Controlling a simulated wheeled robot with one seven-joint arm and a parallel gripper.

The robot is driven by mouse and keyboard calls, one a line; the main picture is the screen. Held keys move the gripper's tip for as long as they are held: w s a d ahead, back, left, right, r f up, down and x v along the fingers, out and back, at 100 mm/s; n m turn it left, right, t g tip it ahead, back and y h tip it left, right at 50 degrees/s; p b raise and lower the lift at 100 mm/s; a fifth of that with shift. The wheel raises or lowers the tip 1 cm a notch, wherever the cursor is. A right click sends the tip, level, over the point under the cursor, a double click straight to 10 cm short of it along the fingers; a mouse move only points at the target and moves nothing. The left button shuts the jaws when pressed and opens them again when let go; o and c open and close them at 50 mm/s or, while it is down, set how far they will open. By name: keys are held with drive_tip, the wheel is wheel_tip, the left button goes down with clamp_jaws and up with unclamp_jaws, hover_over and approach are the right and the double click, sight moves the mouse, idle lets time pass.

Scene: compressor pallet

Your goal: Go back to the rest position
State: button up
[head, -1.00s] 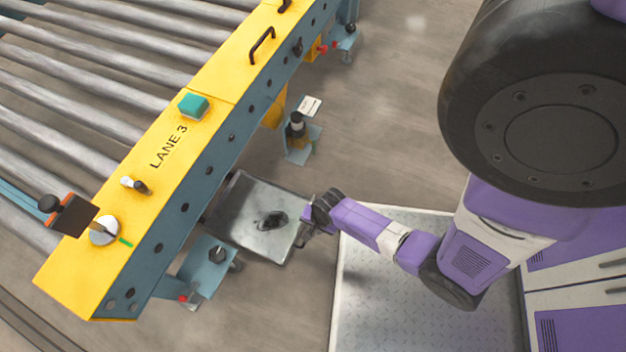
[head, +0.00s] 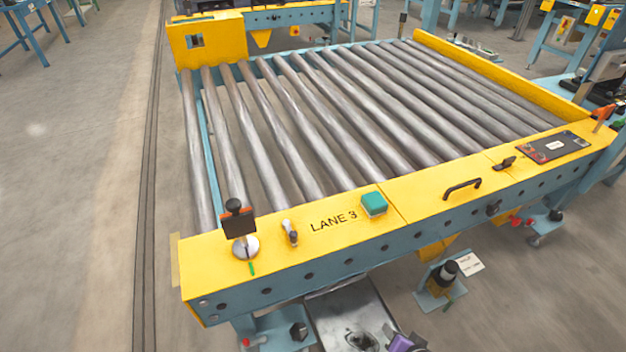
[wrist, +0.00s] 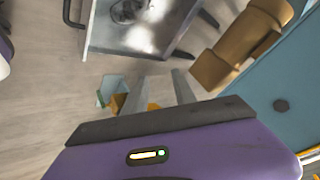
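My gripper (wrist: 160,88) shows in the wrist view with its two grey fingers apart and nothing between them. A small purple part of my arm shows at the bottom edge of the head view; the rest of the arm is out of that view. A grey metal tray (head: 345,312) with a dark object (head: 362,341) on it sits low under the front of the conveyor. In the wrist view the tray (wrist: 160,46) and the dark object (wrist: 127,10) lie beyond the fingertips, apart from them.
The roller conveyor's yellow front rail (head: 300,253), marked LANE 3, carries a green button (head: 374,204), a black handle (head: 462,189) and a dark panel (head: 553,147). A blue bracket with a black-topped post (head: 447,273) stands on the floor at right. Open floor lies at left.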

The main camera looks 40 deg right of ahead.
drive_tip(key=s+a+r+n+t+y, duration=0.1)
drive_tip(key=s+a+r+n+t, duration=0.4)
drive_tip(key=r, duration=0.7)
drive_tip(key=s+a+r+n+y, duration=0.15)
drive_tip(key=a+r+n, duration=0.25)
drive_tip(key=a+r, duration=0.55)
drive_tip(key=s+a+r+n+t+y, duration=0.2)
drive_tip(key=a+r+n+t, duration=0.15)
drive_tip(key=r, duration=1.05)
wheel_tip(320, 180, up, 22)
drive_tip(key=p, duration=2.2)
drive_tip(key=shift+s+a+f+n+g, duration=0.2)
drive_tip(key=shift+s+n+g, duration=0.1)
drive_tip(key=shift+n+g, duration=0.15)
drive_tip(key=shift+a, duration=0.1)
